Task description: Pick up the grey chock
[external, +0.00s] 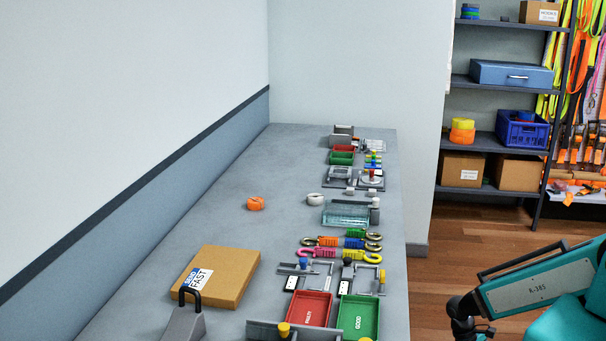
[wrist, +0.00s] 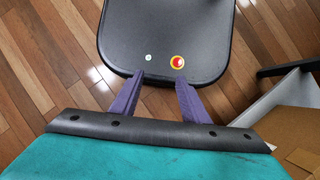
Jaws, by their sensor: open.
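The grey chock (external: 184,325) is a grey wedge with a black loop handle on top. It stands on the near left part of the grey bench in the external view, just in front of the cardboard box, and the bottom picture edge cuts it off. My gripper (wrist: 159,78) shows in the wrist view with its two purple fingers apart and nothing between them. It is away from the chock, which is not in the wrist view. In the external view my teal arm is at the lower right, off the bench, and my gripper's fingers are not visible there.
A cardboard box (external: 226,288) labelled FAST lies behind the chock. Red (external: 303,312) and green (external: 358,318) trays, hooks and fittings fill the bench's right side. An orange object (external: 255,203) sits mid-bench. The bench's left strip is clear. Shelves (external: 495,82) stand at the back right.

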